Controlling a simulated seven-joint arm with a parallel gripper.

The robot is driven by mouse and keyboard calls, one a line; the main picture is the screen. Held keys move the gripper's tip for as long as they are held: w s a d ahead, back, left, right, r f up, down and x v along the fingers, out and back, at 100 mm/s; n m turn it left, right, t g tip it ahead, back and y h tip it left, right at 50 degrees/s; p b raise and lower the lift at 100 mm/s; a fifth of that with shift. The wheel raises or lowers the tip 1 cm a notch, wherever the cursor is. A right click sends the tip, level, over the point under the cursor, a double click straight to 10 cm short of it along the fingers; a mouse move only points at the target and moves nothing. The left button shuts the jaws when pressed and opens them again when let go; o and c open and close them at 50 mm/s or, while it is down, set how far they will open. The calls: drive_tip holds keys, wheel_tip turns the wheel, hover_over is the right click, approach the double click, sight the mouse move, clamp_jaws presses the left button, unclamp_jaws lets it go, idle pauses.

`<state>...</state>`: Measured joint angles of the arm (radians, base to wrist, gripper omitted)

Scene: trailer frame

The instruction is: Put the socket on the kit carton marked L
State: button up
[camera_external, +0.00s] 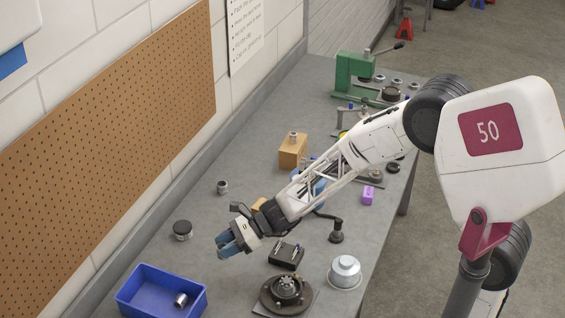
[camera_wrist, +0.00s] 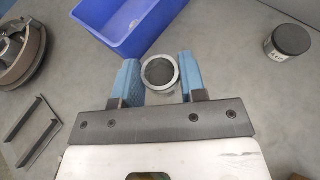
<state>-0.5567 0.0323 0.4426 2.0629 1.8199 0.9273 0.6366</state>
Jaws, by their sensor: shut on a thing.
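My gripper (camera_external: 229,243) reaches low over the near part of the bench. In the wrist view its two blue fingers (camera_wrist: 158,68) are shut on a silver ring-shaped socket (camera_wrist: 159,88), seen end-on. In the external view the fingers hide this socket. A tan carton (camera_external: 292,154) stands farther back with a small silver socket (camera_external: 293,135) on top. A second yellowish carton (camera_external: 259,204) is mostly hidden behind my wrist. I cannot read an L on either carton.
A blue bin (camera_external: 134,307) at the near left holds a silver socket (camera_external: 181,299). A dark-lidded tin (camera_external: 182,231) and another small socket (camera_external: 222,187) stand to the left. A black block (camera_external: 286,255), a dark round fixture (camera_external: 287,290) and a silver canister (camera_external: 345,271) stand to the right.

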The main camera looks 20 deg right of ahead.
drive_tip(key=w+d+r+m+t+h, duration=0.1)
drive_tip(key=d+m+t, duration=0.5)
drive_tip(key=d, duration=2)
drive_tip(key=shift+w+d+r+m+t+h, duration=0.25)
drive_tip(key=shift+d+r+m+t+h, duration=0.1)
drive_tip(key=shift+r+t+h, duration=0.25)
drive_tip(key=shift+w, duration=0.2)
drive_tip(key=w+a, duration=0.2)
drive_tip(key=w, duration=0.3)
drive_tip(key=w+a+f, duration=0.1)
drive_tip(key=w+a, duration=0.1)
drive_tip(key=w, duration=0.2)
drive_tip(key=w+a, duration=0.2)
drive_tip(key=w, duration=0.3)
drive_tip(key=shift+w+f, duration=0.2)
drive_tip(key=shift+w, duration=0.1)
drive_tip(key=shift+d+f, duration=0.1)
drive_tip(key=shift+f, duration=1.7)
